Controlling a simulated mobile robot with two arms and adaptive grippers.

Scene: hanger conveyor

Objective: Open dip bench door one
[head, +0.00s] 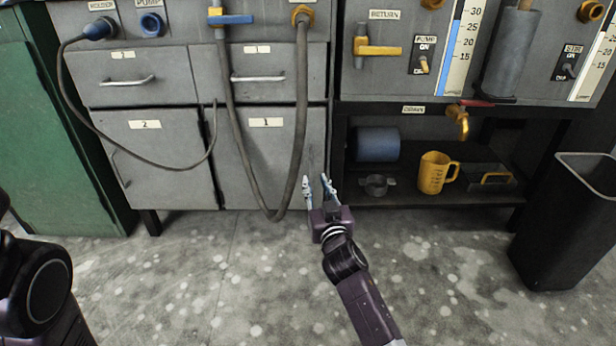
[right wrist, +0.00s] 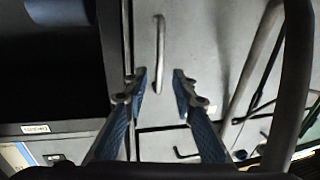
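Dip bench door one (head: 262,165) is the grey panel labelled 1, under the drawer also labelled 1. It looks closed. A slim vertical metal handle (right wrist: 160,50) shows on the grey door panel in the right wrist view. My right gripper (head: 317,187) is at the door's lower right edge in the head view. In the wrist view its two blue fingers (right wrist: 159,84) are apart, on either side of the handle's line, with nothing held between them. I cannot tell whether a finger touches the handle. My left gripper is out of view.
A thick grey hose (head: 297,130) hangs in a loop across door one, left of my right gripper. Door two (head: 160,150) is beside it. An open shelf with a yellow jug (head: 434,173) and a dark bin (head: 565,220) stand right. The floor in front is clear.

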